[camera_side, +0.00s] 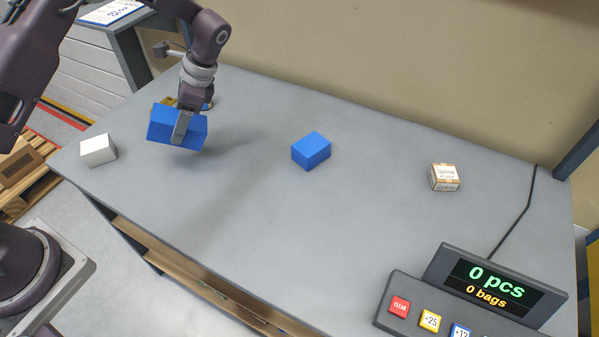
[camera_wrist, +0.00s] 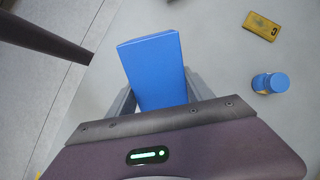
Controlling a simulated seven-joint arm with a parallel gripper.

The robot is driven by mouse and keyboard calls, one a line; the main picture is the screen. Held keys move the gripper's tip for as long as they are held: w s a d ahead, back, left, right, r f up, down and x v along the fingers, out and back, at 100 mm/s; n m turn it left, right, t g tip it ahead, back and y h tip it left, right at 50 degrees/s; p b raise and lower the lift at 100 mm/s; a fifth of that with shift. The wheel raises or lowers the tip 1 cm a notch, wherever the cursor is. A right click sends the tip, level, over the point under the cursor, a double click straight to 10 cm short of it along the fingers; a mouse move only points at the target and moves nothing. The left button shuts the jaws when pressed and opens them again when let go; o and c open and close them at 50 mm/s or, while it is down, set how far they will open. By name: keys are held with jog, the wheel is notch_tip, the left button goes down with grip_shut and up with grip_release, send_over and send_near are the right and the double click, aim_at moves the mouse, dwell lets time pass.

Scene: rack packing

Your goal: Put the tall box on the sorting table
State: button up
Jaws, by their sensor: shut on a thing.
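My gripper (camera_side: 181,128) is shut on a long blue box (camera_side: 162,125), which lies lengthwise across the fingers, slightly tilted. It appears to be held above the grey table (camera_side: 240,210), near its left end. In the wrist view the blue box (camera_wrist: 155,70) sits between the two fingers, extending away from the palm. Its underside and any gap below it are hard to judge. Which box is the tall one is not labelled. A second, shorter blue box (camera_side: 311,151) rests on the middle of the table.
A white box (camera_side: 98,150) is at the left edge, and a small labelled carton (camera_side: 444,177) at the right. A counter display (camera_side: 494,285) stands at the front right. Behind my gripper are a yellow item (camera_wrist: 261,26) and a blue jar (camera_wrist: 270,83). The table's centre front is clear.

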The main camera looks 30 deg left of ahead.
aim_at(165, 128)
jog(key=s+a+m+y, duration=0.1)
jog(key=s+a+y, duration=0.1)
jog(key=shift+s+f+m, duration=0.15)
jog(key=shift+s+m, duration=0.25)
jog(key=a+m+y, duration=0.1)
jog(key=s+a+r+m+y, duration=0.1)
jog(key=y, duration=0.1)
jog(key=s+a+r+m+t+y, duration=0.1)
jog(key=shift+s+m+y, duration=0.1)
jog(key=shift+m+y, duration=0.3)
jog(key=r+m+t+y, duration=0.1)
jog(key=r+m+t, duration=0.1)
jog(key=t, duration=0.1)
jog(key=r+m+t+y, duration=0.2)
jog(key=t, duration=0.1)
jog(key=w+a+r+m+t+y, duration=0.1)
jog(key=r+m+t, duration=0.1)
jog(key=r, duration=0.1)
jog(key=shift+m+t, duration=0.4)
jog(key=shift+f+t+y, duration=0.3)
jog(key=shift+t, duration=0.1)
jog(key=shift+y, duration=0.3)
jog(key=shift+f, duration=2)
notch_tip(165, 128, down, 10)
jog(key=shift+f, duration=0.1)
